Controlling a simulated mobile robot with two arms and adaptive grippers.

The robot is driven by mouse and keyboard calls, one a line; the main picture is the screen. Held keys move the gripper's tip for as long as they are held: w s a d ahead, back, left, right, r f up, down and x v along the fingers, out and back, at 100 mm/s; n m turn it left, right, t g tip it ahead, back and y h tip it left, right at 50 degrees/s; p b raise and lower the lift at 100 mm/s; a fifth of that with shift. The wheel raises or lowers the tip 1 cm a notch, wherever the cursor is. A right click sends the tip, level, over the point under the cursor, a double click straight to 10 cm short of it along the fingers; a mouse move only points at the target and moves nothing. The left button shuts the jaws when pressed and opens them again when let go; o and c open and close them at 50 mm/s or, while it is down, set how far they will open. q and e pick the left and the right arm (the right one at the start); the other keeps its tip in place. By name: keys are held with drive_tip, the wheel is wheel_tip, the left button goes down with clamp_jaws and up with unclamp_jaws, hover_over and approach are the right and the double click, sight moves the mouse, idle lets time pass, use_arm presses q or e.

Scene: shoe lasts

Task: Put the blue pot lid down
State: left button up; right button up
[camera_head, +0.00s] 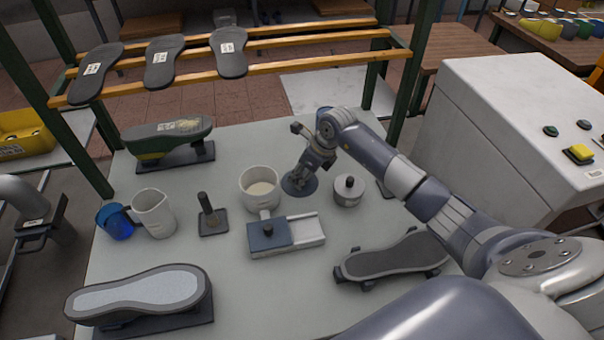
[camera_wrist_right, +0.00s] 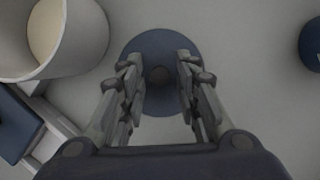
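The blue pot lid (camera_head: 294,188) is a flat dark blue disc on the pale table, just right of the white pot with cream-coloured contents (camera_head: 262,188). My right gripper (camera_head: 303,178) points down over the lid. In the right wrist view, the lid (camera_wrist_right: 160,42) lies below the fingers, with its dark knob between them. The right gripper (camera_wrist_right: 160,75) is open, with a gap showing on each side of the knob. The fingers hide part of the disc.
A small lidded metal pot (camera_head: 347,195) stands close right of the lid. A sliding block (camera_head: 300,238), a stamp-like tool (camera_head: 212,222), a white jug (camera_head: 154,214) and a blue mug (camera_head: 117,224) are nearby. Shoe lasts (camera_head: 140,291) lie around the table.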

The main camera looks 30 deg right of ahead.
drive_tip(key=shift+r, duration=0.1)
drive_tip(key=shift+r, duration=0.2)
drive_tip(key=b+v, duration=0.2)
drive_tip(key=v, duration=0.9)
drive_tip(key=shift+s+r, duration=0.2)
drive_tip(key=shift+r, duration=0.1)
drive_tip(key=shift+d, duration=0.1)
